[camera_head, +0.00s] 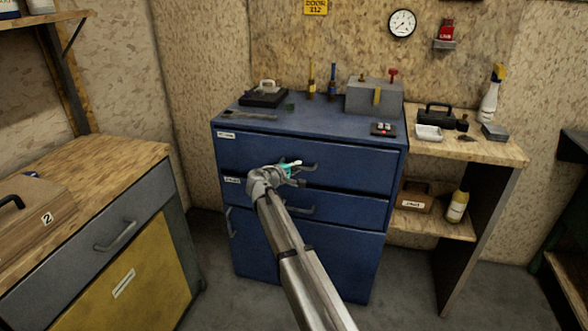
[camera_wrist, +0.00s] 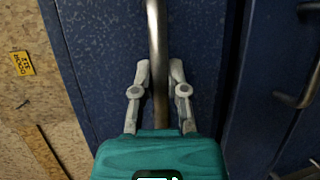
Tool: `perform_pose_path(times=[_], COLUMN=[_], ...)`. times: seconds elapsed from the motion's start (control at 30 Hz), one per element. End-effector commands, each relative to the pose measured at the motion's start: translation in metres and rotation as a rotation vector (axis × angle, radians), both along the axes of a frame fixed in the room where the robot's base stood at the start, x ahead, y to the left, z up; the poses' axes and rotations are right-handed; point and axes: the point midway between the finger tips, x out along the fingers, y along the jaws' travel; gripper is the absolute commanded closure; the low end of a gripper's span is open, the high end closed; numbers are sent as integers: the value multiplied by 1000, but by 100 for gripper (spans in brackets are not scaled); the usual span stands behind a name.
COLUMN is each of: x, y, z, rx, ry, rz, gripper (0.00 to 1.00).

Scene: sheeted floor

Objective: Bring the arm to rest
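My gripper (camera_head: 298,168) is at the front of the blue cabinet (camera_head: 290,125), at the handle of its top drawer (camera_head: 345,168). In the wrist view my grey fingers (camera_wrist: 160,75) stand one on each side of the handle bar (camera_wrist: 157,30), close against it. The gap between them is about as wide as the bar, so they look shut on it. The teal gripper body is below them in that view. The top drawer looks flush with the cabinet front. My arm reaches up from the bottom of the head view.
A second drawer handle (camera_head: 300,210) is just below my gripper. A wooden-topped bench (camera_head: 100,165) with a yellow door stands at left. A shelf unit (camera_head: 480,148) with a spray bottle (camera_head: 490,98) and trays stands at right. Tools and a grey box (camera_head: 372,97) sit on the cabinet top.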

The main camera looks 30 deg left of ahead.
Motion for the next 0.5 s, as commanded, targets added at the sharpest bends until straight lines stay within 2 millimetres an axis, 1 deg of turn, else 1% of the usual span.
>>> perform_pose_path(times=[0.03, 0.1, 0.17, 0.2, 0.5], x=[4, 4, 3, 3, 1], y=[1, 1, 2, 2, 3], z=[1, 1, 1, 1, 1], rx=[-1, -1, -1, -1, 0], ry=[-4, -4, -4, -3, -3], rz=[1, 1, 2, 2, 4], gripper=[74, 61, 50, 46, 46])
